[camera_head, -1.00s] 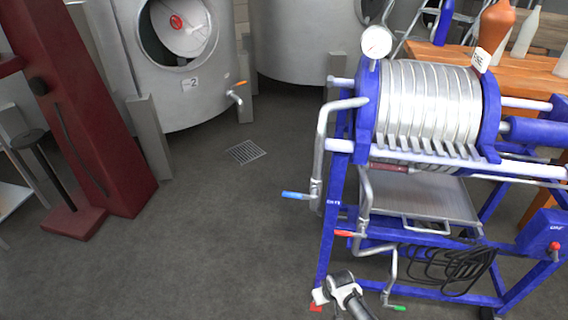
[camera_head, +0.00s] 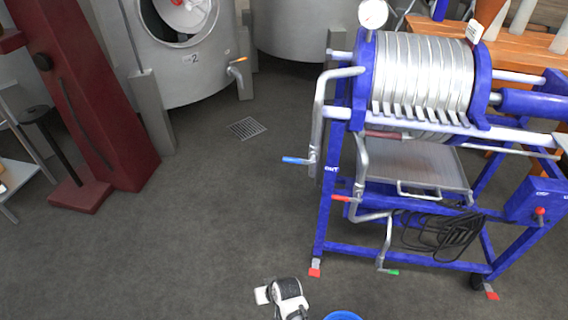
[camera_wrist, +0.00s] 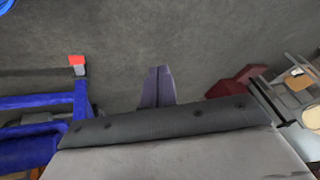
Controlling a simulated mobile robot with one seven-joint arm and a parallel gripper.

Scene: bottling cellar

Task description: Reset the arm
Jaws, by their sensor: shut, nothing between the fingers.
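My gripper (camera_wrist: 157,72) shows in the wrist view as two dark fingers, shut against each other with nothing between them. Bare grey floor lies beyond the fingertips. In the head view, a white and black part of my arm (camera_head: 285,294) is at the bottom edge, left of the filter press frame. The fingers cannot be made out there.
The blue-framed filter press (camera_head: 425,85) stands at the right, its red-tipped foot (camera_wrist: 77,64) showing in the wrist view. A blue round rim (camera_head: 342,316) is at the bottom edge. A dark red stand (camera_head: 85,100) and steel tank (camera_head: 195,75) are left. Mid-floor is clear.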

